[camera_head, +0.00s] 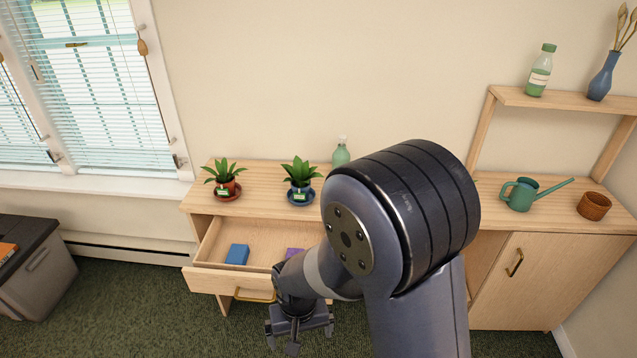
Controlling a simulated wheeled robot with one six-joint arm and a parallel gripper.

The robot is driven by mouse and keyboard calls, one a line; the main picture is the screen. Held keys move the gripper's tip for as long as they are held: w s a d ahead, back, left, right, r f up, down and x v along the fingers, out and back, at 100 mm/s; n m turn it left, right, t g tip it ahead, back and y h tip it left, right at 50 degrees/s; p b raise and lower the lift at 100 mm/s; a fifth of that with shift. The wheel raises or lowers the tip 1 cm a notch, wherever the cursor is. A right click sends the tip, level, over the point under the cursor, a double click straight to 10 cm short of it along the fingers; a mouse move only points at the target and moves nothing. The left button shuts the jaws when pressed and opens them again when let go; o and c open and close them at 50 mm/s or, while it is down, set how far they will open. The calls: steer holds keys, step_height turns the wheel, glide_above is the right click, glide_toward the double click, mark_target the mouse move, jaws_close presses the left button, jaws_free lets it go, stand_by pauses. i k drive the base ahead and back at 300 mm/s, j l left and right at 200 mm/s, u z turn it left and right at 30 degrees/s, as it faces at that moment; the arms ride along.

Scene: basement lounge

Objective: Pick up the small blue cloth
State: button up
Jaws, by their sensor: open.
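A small blue folded item (237,254), which looks like the blue cloth, lies in the left part of an open drawer (212,242). A purple item (294,253) lies to its right in the same drawer, partly hidden by my arm. My gripper (293,343) is in front of the drawer and below its front edge in the picture, to the right of the blue cloth. It points down, is open and holds nothing that I can see. My arm hides the right part of the drawer.
On the cabinet top (262,178) stand a plant in a red pot (226,188), a plant in a blue pot (300,184) and a green bottle (341,153). A green watering can (521,196) and a brown bowl (594,206) stand right. Carpet is clear at left front.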

mark_target(238, 253)
steer(key=k+l+u, duration=0.1)
steer(key=u, duration=0.2)
steer(key=k+l+u, duration=0.15)
steer(key=u, duration=0.65)
